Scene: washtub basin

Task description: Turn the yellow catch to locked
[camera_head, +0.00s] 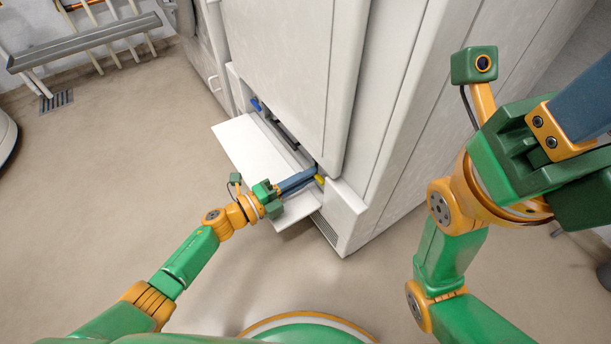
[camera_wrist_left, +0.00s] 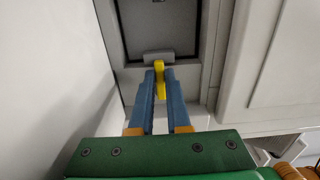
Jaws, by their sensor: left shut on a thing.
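The yellow catch (camera_wrist_left: 159,72) stands at the edge of a recess low in a white cabinet, just below a small grey block (camera_wrist_left: 158,56). In the left wrist view it points roughly up and down the picture. My left gripper (camera_wrist_left: 161,82) has its blue fingers on either side of the catch and is shut on it. In the head view, the left gripper (camera_head: 310,174) reaches into the recess, and a bit of the yellow catch (camera_head: 319,180) shows past the fingertips. My right gripper (camera_head: 588,100) is at the upper right, cut off by the frame edge.
A white flap (camera_head: 245,150) hangs open in front of the recess, beside my left forearm. A blue part (camera_head: 256,104) sits at the recess's far end. The tall white cabinet (camera_head: 290,50) rises above. A grey rail rack (camera_head: 85,42) stands far left. The left floor is clear.

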